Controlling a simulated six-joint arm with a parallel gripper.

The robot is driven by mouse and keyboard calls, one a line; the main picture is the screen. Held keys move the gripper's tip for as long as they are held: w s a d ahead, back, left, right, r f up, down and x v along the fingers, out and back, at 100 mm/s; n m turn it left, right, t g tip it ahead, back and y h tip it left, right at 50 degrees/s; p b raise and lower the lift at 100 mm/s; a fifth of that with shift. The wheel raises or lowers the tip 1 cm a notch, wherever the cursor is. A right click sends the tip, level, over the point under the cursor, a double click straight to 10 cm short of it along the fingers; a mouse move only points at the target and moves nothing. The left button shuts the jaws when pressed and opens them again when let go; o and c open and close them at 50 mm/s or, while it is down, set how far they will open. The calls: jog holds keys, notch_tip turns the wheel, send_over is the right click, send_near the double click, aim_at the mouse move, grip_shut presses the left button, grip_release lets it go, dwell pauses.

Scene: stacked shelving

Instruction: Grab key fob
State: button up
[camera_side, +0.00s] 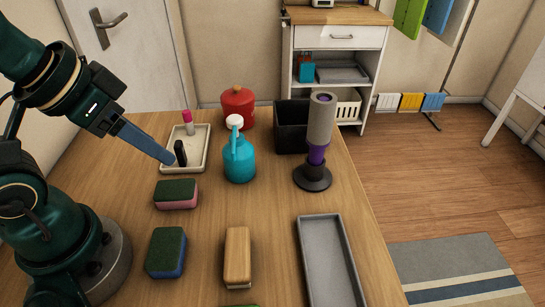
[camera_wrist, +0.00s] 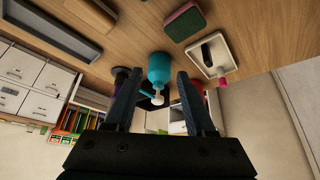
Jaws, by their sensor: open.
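In the wrist view the black fob (camera_wrist: 206,54) lies in the tray (camera_wrist: 228,64), to the right of my fingers. My gripper (camera_side: 170,160) points down and right, its tips appearing just left of the fob in the side view; the depth gap is hard to judge. In the wrist view my gripper (camera_wrist: 160,74) has its two fingers spread with nothing held between them.
A pink-capped tube (camera_side: 188,124) shares the tray. A teal bottle (camera_side: 239,160), a red pot (camera_side: 238,106), a black bin (camera_side: 292,126) and a grey cylinder on a stand (camera_side: 320,120) stand to the right. Sponges (camera_side: 176,195) and a grey trough (camera_side: 328,262) lie nearer.

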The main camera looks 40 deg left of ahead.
jog(key=shift+r, duration=0.1)
notch_tip(320, 180, up, 4)
jog(key=m+t+y, duration=0.4)
jog(key=m+y, duration=0.6)
jog(key=m, duration=1.7)
send_over(176, 148)
jog(key=shift+h, duration=0.3)
jog(key=f, duration=1.6)
jog(key=shift+w+a+f, duration=0.2)
jog(key=shift+w+f, duration=0.05)
jog(key=shift+f, duration=0.15)
jog(key=shift+x, duration=2.6)
